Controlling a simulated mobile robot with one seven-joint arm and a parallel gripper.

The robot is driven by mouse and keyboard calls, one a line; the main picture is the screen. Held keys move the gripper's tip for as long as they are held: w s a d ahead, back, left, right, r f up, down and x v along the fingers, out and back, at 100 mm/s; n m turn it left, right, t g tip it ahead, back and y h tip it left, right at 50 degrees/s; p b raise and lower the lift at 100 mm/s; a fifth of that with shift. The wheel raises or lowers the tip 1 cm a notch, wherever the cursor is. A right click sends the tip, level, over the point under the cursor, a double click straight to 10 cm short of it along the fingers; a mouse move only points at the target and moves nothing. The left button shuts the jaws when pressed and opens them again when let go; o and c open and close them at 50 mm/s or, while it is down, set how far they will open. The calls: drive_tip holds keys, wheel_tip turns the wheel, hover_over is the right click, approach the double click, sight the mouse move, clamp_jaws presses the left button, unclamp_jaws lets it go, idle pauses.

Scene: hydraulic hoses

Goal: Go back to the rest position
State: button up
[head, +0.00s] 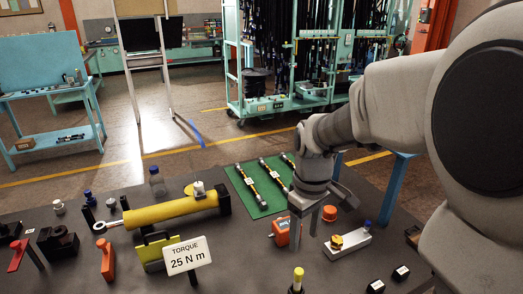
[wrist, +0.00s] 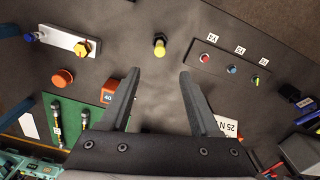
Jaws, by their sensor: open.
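My gripper (head: 306,212) is open and hangs above the dark grey bench top. It is to the right of the green mat and close to an orange block in the head view. In the wrist view the two fingers of my gripper (wrist: 157,85) are spread apart with only bare bench between them. The yellow-topped post (wrist: 160,44) stands beyond the fingertips; it also shows in the head view (head: 297,277). My arm reaches in from the right. Nothing is held.
Hoses lie on the green mat (head: 240,188). An orange block (head: 281,231), an orange cap (head: 329,213) and a metal block with fittings (head: 350,245) are close by.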

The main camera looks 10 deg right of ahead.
drive_tip(key=s+r+m+t, duration=0.5)
drive_tip(key=s+r, duration=0.4)
drive_tip(key=s, duration=0.4)
drive_tip(key=shift+s+m+t, duration=0.3)
drive_tip(key=shift+s+m, duration=0.05)
drive_tip(key=shift+m, duration=0.45)
